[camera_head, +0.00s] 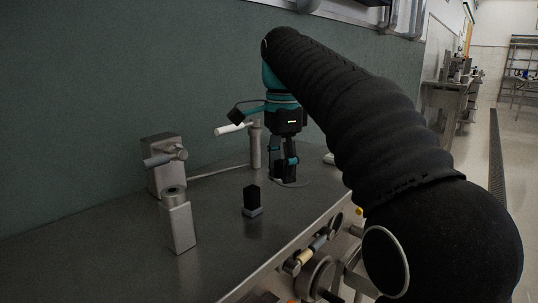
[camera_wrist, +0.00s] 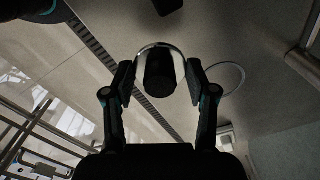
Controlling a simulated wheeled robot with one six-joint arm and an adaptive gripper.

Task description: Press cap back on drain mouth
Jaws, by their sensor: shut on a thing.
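My gripper (camera_head: 284,172) points down low over the right part of the dark bench in the head view. In the wrist view my gripper (camera_wrist: 158,82) is closed from both sides on a dark round piece with a bright curved rim (camera_wrist: 160,72), apparently the cap. In the head view this piece cannot be told apart from the dark fingers. I cannot tell which fitting is the drain mouth, or whether the held piece touches the bench.
A grey box with a side cylinder (camera_head: 165,177), a grey block with a round top (camera_head: 180,225) and a small black block (camera_head: 251,198) stand on the bench (camera_head: 110,265). A post (camera_head: 255,150) and white tube (camera_head: 232,129) are left of my gripper. A wall stands behind.

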